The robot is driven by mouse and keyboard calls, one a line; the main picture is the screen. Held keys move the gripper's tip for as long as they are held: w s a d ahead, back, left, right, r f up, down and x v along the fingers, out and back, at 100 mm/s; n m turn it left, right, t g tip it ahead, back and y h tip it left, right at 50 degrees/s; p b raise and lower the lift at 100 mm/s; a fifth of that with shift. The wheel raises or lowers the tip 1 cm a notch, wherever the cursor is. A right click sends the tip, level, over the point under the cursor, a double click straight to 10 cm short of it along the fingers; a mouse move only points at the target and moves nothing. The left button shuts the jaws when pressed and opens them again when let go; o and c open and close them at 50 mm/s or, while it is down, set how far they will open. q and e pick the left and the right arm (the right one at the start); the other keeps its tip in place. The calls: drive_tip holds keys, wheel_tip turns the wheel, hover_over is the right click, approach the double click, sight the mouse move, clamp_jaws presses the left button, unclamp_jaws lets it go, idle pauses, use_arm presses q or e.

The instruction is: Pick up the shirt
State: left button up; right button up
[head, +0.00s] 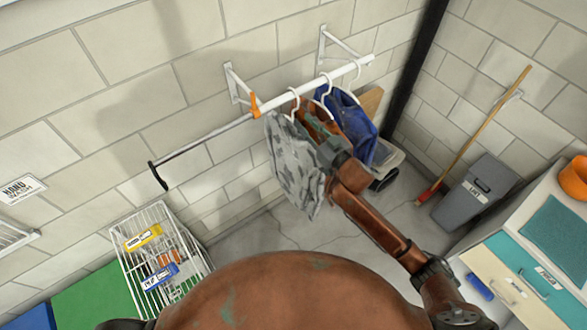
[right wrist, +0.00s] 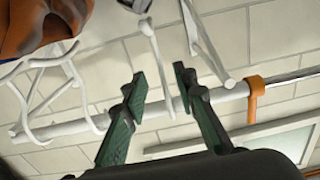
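Several garments hang on white hangers from a wall rail (head: 205,137). A grey patterned shirt (head: 294,160) hangs at the front, an orange-brown garment (head: 318,120) behind it, and a blue one (head: 352,125) at the far side. My right gripper (head: 322,148) is among the garments, overlapping the grey shirt's right side in the head view. Part of the orange garment (right wrist: 40,25) and white hangers (right wrist: 50,85) show left of the fingers. My left gripper is not in view.
An orange clip (head: 254,105) sits on the rail near the grey shirt; it also shows in the right wrist view (right wrist: 256,98). A white wire basket (head: 160,255) stands at lower left. A grey bin (head: 475,193) and a drawer cabinet (head: 520,270) stand right.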

sight(294, 111)
drive_tip(key=x, duration=0.2)
drive_tip(key=p+x, duration=0.1)
drive_tip(key=x, duration=0.1)
drive_tip(key=p+x, duration=0.1)
drive_tip(key=x, duration=0.1)
drive_tip(key=shift+r, duration=0.3)
drive_tip(key=shift+w+a, duration=0.35)
drive_tip(key=shift+w, duration=0.05)
drive_tip(key=shift+d, duration=0.1)
drive_tip(key=shift+c, duration=0.4)
drive_tip(key=shift+f, duration=0.1)
clamp_jaws()
